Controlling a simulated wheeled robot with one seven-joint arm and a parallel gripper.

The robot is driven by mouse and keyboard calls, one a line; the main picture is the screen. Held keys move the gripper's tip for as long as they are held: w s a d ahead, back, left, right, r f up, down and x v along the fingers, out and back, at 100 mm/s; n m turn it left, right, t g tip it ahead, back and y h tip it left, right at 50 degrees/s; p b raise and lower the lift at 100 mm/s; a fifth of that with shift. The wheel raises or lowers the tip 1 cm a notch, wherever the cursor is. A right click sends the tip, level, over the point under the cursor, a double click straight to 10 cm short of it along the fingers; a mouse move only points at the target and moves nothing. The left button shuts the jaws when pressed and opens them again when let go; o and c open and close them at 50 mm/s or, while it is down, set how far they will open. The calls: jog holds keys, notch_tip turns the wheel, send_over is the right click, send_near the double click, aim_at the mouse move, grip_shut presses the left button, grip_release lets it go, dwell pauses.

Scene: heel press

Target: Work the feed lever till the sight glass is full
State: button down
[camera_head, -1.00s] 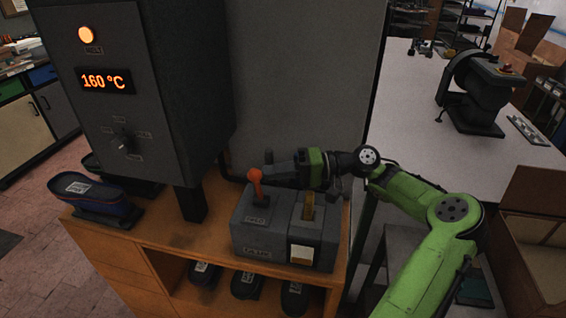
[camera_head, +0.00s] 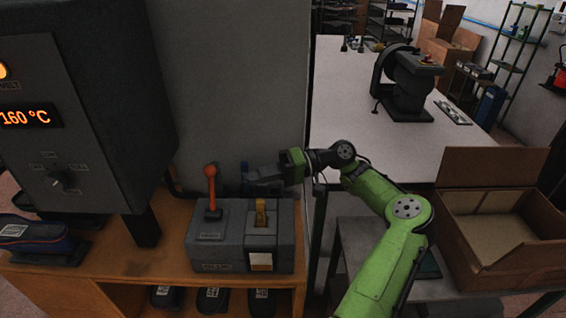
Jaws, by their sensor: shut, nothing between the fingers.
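The feed lever (camera_head: 210,186) has an orange grip and stands roughly upright in its slot on the left of a grey feed unit (camera_head: 205,250). A pale window (camera_head: 261,259), which looks like the sight glass, is on the unit's front right. It is pale above with a thin tan band at the bottom; its exact level is too small to read. A yellow piece (camera_head: 261,213) stands in the slot above it. My gripper (camera_head: 250,181) is shut and empty, behind the yellow piece and right of the lever, apart from it. Its fingertips are dark and partly unclear.
The grey press housing (camera_head: 85,110), showing 160 °C, stands at left on the wooden bench (camera_head: 120,262). A dark shoe (camera_head: 30,238) rests at its left end. A white table (camera_head: 350,130) and an open cardboard box (camera_head: 500,220) are on the right.

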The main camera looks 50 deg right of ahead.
aim_at(212, 189)
jog(key=p+v, duration=0.2)
jog(key=v, duration=0.5)
dwell(1.1)
jog(key=w+d+f+m+b, duration=0.1)
jog(key=w+f+m, duration=0.1)
jog(key=w+m, duration=0.1)
jog(key=w+d+f+m+t+y+b, duration=0.1)
jog(key=w+f+m, duration=0.1)
jog(key=f+m, duration=0.1)
jog(key=w+d+f+m+t+y+b, duration=0.1)
jog(key=w+d+f+m, duration=0.1)
jog(key=w+m, duration=0.1)
jog(key=shift+w+f+m+b, duration=0.15)
jog(key=shift+w+m+b, duration=0.15)
jog(key=shift+m, duration=0.4)
jog(key=shift+w+f+m+t, duration=0.15)
jog(key=shift+f+m+t, duration=0.15)
jog(key=shift+m, duration=0.2)
jog(key=shift+r, duration=0.15)
jog(key=shift+a, duration=0.1)
jog(key=s+p+x, duration=0.1)
jog(key=x, duration=0.5)
jog(key=s+a+r+p+x, duration=0.1)
jog(key=x, duration=0.5)
jog(key=shift+a+r, duration=0.35)
jog(key=shift+r, duration=0.05)
